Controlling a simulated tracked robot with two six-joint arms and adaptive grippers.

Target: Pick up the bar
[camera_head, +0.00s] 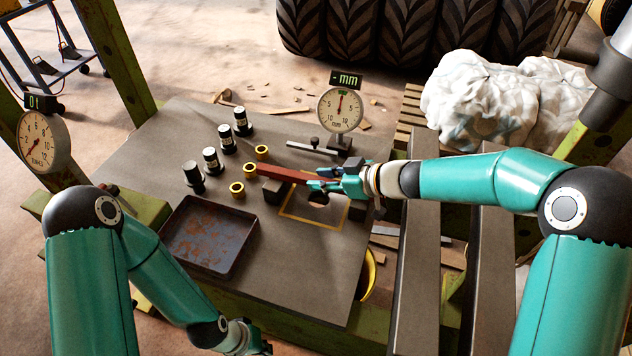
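The bar (287,171) is long, reddish-brown and square-edged. It lies slanted above the grey bench plate, and dark blocks show under it. My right gripper (322,180) is at the bar's right end, with its blue and teal fingers beside that end. Whether the fingers press on the bar or stand apart from it is too small to tell. My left gripper (252,342) is low at the bottom edge of the picture, away from the bar, and its fingers are mostly hidden.
A dark rusty tray (237,268) lies on the bench plate (290,285). Several black cylinders (212,160) and brass rings (237,189) stand left of the bar. A dial gauge (340,110) stands behind my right gripper. The plate's front right is clear.

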